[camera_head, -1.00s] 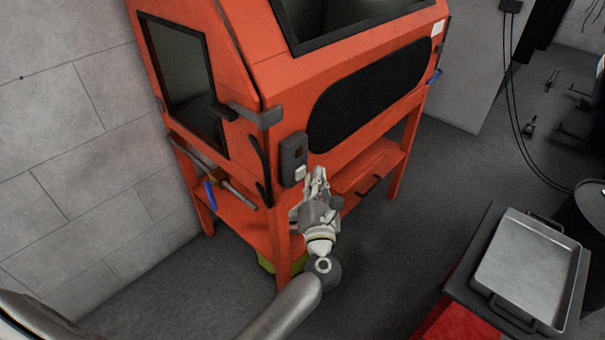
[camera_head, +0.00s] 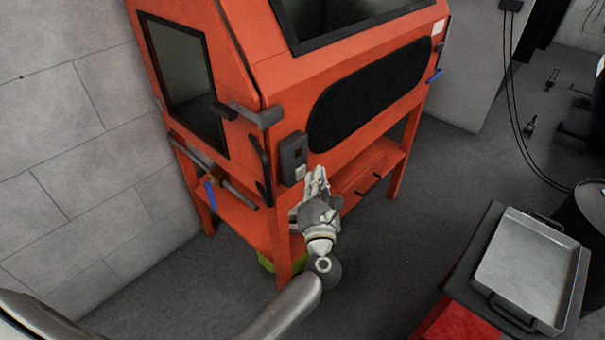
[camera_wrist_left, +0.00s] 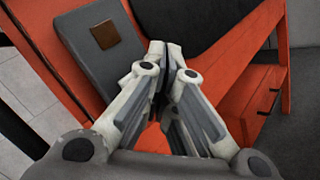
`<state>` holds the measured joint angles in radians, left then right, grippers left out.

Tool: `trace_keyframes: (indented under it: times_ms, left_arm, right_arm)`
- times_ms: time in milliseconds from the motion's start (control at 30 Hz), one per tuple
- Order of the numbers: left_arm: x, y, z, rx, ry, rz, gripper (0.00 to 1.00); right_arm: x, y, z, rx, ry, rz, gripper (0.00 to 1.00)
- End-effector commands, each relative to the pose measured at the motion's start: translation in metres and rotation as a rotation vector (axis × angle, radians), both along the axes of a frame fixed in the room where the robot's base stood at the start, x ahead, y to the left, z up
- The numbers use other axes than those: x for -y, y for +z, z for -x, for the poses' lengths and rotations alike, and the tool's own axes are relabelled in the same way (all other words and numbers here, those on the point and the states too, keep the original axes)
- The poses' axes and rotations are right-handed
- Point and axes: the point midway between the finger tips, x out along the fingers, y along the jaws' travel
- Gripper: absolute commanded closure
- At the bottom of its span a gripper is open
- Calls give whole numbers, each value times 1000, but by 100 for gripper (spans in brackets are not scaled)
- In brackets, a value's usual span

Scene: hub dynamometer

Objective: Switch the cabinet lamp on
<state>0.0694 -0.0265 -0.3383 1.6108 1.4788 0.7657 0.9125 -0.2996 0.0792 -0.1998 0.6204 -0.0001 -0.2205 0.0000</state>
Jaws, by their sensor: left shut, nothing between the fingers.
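The orange cabinet (camera_head: 285,85) stands in the upper middle of the head view. A dark grey switch box (camera_head: 287,152) is on its front left corner, with a small brown square and a pale rocker (camera_head: 299,172) below it. In the left wrist view the switch box (camera_wrist_left: 85,55) and brown square (camera_wrist_left: 104,34) show at upper left; the rocker is mostly hidden behind a finger. My left gripper (camera_head: 317,174) is shut and empty, just right of the rocker; I cannot tell whether it touches the box. Its fingertips (camera_wrist_left: 166,48) show in the wrist view. My right gripper is out of view.
A grey lever handle (camera_head: 250,114) sticks out from the cabinet corner above the box. A metal tray (camera_head: 530,262) rests on a dark-topped red cart at lower right. A block wall stands at left. Open floor lies between cabinet and cart.

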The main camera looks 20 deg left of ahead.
Motion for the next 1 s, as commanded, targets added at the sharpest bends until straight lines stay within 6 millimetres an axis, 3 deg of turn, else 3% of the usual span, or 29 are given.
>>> trace_keyframes:
  times_ms: [1000]
  left_arm:
    - [-9, 0, -3, 0, 0, 0, 100]
  right_arm:
    - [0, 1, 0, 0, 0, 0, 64]
